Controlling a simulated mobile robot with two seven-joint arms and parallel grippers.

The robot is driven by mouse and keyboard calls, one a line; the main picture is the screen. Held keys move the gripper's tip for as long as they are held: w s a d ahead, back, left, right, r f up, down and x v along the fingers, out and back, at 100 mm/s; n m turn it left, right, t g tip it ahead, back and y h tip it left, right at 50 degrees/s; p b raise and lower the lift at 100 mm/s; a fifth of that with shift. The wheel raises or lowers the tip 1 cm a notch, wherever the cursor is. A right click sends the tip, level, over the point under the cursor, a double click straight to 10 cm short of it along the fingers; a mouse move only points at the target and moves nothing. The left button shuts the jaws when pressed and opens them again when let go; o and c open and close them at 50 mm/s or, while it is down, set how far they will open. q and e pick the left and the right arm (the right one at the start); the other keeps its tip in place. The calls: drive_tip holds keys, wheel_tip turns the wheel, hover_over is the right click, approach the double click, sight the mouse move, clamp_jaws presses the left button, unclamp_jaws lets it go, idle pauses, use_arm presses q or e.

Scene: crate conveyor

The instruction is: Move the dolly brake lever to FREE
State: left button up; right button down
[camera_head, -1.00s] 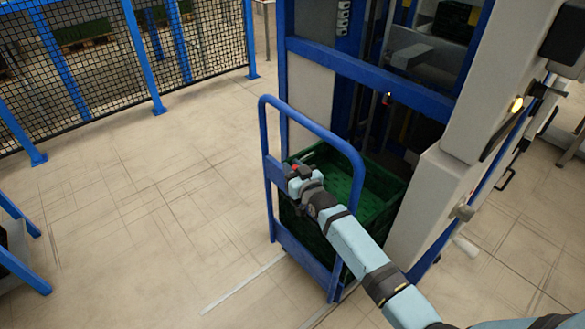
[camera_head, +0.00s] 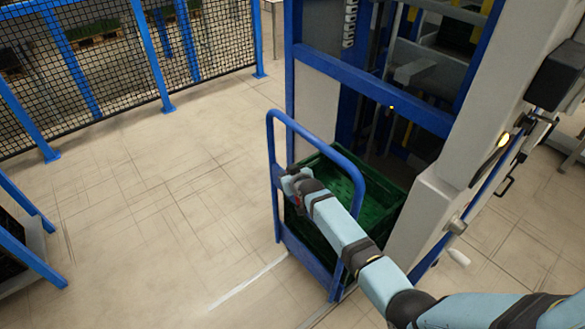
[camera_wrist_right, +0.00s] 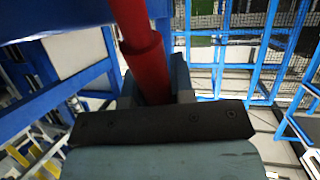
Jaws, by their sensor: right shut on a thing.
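The dolly has a blue tube push handle (camera_head: 345,160) and stands upright at the blue-framed machine. The brake lever (camera_wrist_right: 142,55) shows in the right wrist view as a red bar with a thicker red sleeve, running down between the jaws. My right gripper (camera_head: 286,179) is at the left post of the handle and is shut on the red lever (camera_wrist_right: 155,80). In the head view the gripper and wrist hide most of the lever, and no FREE marking is readable. My left gripper is not in view.
A green crate (camera_head: 325,235) is on the dolly behind the handle. The machine's blue frame (camera_head: 420,115) and grey housing (camera_head: 435,190) stand close on the right. A mesh fence (camera_head: 110,65) runs along the back left. The floor (camera_head: 150,220) left of the dolly is clear.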

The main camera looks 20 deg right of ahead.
drive_tip(key=shift+w+a+f+g+h+p, duration=0.15)
drive_tip(key=shift+w+a+f+g+p, duration=0.1)
drive_tip(key=shift+w+f+g, duration=0.25)
drive_tip(key=shift+w+a+f+g+h+p, duration=0.15)
drive_tip(key=shift+w+f+g+p, duration=0.1)
drive_tip(key=shift+w+g, duration=0.3)
drive_tip(key=shift+s, duration=0.1)
drive_tip(key=c, duration=1)
unclamp_jaws()
drive_tip(key=shift+o, duration=0.2)
